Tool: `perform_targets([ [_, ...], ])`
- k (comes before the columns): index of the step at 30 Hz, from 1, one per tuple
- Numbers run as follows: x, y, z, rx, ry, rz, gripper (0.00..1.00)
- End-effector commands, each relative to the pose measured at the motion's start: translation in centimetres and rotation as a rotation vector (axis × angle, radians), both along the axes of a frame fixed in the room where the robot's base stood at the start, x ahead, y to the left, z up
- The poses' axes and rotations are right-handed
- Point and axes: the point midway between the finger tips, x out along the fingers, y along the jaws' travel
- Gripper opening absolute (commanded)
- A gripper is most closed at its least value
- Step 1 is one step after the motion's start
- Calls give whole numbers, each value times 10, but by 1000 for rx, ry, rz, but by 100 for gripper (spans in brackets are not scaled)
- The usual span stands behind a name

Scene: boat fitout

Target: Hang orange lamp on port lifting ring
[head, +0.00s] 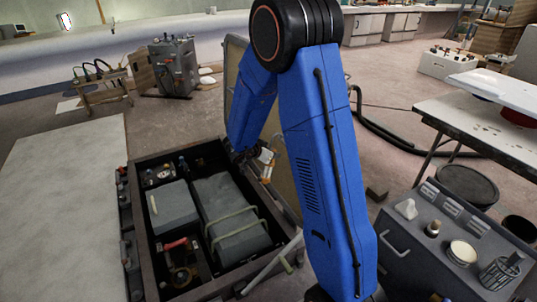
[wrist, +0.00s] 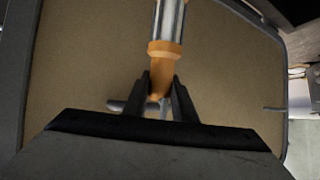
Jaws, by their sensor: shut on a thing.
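My gripper (wrist: 161,92) is shut on the orange lamp (wrist: 168,50), an orange-ended piece with a pale shiny tube that points up and out of the wrist view. In the head view the lamp (head: 267,156) is small, beside the blue arm, at the right edge of the open floor hatch. A thin grey metal piece (wrist: 118,106) shows behind the fingers, and a short grey rod (wrist: 275,109) sticks out at the right of the panel. I cannot tell whether either is the port lifting ring. The arm hides part of the area around the lamp.
A raised tan hatch lid (wrist: 90,60) stands close behind the gripper. The open hatch frame (head: 140,240) holds grey boxes (head: 232,203) and a red-handled part (head: 176,244). A dark cabinet (head: 425,250) stands at right; a pale panel (head: 60,200) lies at left.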

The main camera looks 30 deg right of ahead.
Motion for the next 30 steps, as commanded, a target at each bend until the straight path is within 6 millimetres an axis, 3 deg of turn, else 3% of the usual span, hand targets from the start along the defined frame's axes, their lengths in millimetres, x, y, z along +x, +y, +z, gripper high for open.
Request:
perform_targets([
  [25,1,-52,-13,0,-1,-2,0],
  [30,1,-48,-25,-1,1,1,0],
])
